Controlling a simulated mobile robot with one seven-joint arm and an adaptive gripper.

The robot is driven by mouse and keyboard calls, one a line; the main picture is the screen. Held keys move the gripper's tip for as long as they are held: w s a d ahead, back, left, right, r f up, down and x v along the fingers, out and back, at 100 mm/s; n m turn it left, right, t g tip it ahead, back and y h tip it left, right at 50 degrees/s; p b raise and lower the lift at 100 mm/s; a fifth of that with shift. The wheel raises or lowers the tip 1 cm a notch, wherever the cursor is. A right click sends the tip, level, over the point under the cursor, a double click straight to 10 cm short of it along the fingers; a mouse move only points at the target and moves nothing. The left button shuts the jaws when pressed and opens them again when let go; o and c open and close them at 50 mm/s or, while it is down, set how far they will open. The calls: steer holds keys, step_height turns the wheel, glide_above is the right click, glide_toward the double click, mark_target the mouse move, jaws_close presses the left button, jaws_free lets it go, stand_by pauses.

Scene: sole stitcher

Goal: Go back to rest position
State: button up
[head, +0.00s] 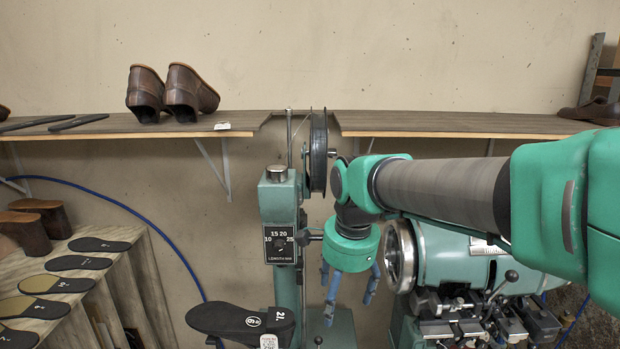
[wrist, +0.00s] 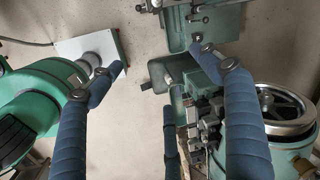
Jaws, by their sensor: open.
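My gripper (head: 348,283) hangs pointing down at the end of my green and grey arm, in front of the sole stitcher. Its blue fingers are spread apart with nothing between them. In the wrist view my gripper (wrist: 165,75) also shows open and empty, with the floor and machine parts below. The green sole stitcher (head: 455,265) stands right of the gripper, with a metal handwheel (head: 400,256). The handwheel also shows at the right of the wrist view (wrist: 285,110). A dark sole (head: 243,321) with white number marks lies at the lower middle, left of the gripper and apart from it.
A wall shelf (head: 420,121) runs behind, with a pair of brown shoes (head: 190,92) on its left part. Several soles lie on a wooden rack (head: 120,262) at the left.

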steer(key=s+d+f+n+t+b, duration=0.2)
steer(key=s+d+f+n+b, duration=0.3)
steer(key=s, duration=0.5)
steer(key=s+d+f+n+t+b, duration=0.1)
steer(key=s+d+f+n+b, duration=0.4)
steer(key=s+d+f, duration=0.3)
steer(key=s+d+n, duration=0.1)
steer(key=s, duration=0.2)
steer(key=shift+s+d+n+t+h+b, duration=0.3)
steer(key=shift+t+h, duration=0.1)
steer(key=shift+c, duration=0.5)
